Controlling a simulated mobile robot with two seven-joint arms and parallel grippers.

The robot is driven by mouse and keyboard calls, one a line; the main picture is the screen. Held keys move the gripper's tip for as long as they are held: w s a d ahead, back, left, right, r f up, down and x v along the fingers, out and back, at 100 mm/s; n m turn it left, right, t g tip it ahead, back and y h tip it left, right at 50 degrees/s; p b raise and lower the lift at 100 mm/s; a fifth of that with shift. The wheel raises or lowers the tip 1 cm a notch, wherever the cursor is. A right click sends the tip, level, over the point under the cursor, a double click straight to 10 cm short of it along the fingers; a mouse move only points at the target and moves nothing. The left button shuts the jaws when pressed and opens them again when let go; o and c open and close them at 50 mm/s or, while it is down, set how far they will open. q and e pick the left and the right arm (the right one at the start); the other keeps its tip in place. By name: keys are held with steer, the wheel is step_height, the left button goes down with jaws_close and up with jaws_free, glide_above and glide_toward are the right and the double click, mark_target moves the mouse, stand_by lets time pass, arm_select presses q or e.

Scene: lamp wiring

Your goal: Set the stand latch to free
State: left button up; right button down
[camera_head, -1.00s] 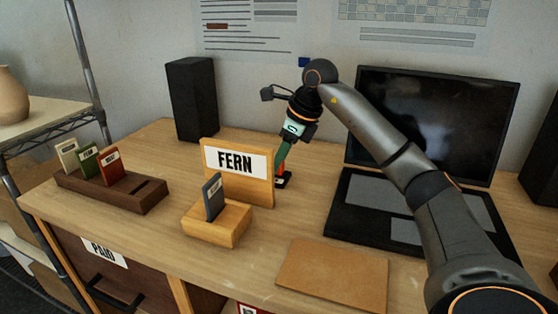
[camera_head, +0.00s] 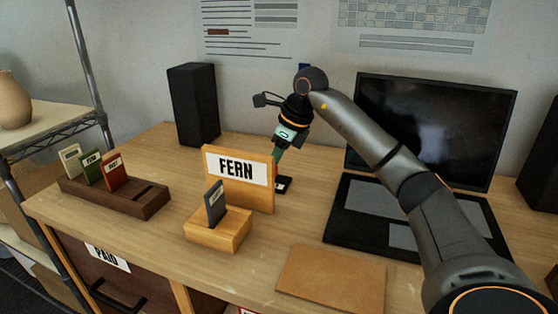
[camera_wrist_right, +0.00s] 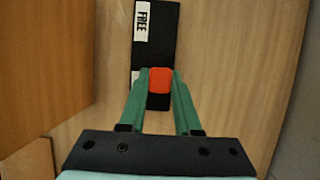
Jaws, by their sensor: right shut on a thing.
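The stand latch is a black strip (camera_wrist_right: 160,30) on the desk, with a white FREE label (camera_wrist_right: 141,20) at its far end in the right wrist view. A second label beside the slider is mostly hidden. A red slider (camera_wrist_right: 159,80) sits toward the near half of the strip, away from FREE. My right gripper (camera_wrist_right: 160,74) is shut on the red slider, one green finger on each side. In the head view the latch's black end (camera_head: 284,185) shows behind the wooden FERN stand (camera_head: 240,198), below my right gripper (camera_head: 277,166). My left gripper is not in view.
A small wooden block (camera_head: 219,232) with a grey card stands before the FERN stand. A dark card rack (camera_head: 120,197) is at left. A black speaker (camera_head: 193,105) stands behind, a laptop (camera_head: 430,135) at right, and a brown pad (camera_head: 332,280) in front.

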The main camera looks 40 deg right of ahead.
steer(key=w+a+p, duration=0.1)
steer(key=w, duration=0.1)
steer(key=w+a+p, duration=0.1)
steer(key=w+p, duration=0.1)
steer(key=w+a+p, duration=0.1)
steer(key=w+p, duration=0.1)
steer(key=shift+w+a+r, duration=0.1)
steer(key=shift+a+r, duration=0.05)
steer(key=shift+r, duration=0.1)
steer(key=shift+w+a+f, duration=0.1)
steer(key=shift+w, duration=0.15)
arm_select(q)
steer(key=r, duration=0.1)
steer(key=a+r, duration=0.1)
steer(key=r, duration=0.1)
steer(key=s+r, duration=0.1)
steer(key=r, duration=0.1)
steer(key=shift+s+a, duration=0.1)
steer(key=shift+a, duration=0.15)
arm_select(e)
steer(key=c, duration=0.7)
jaws_free()
steer(key=shift+w+f, duration=0.1)
steer(key=shift+o, duration=0.5)
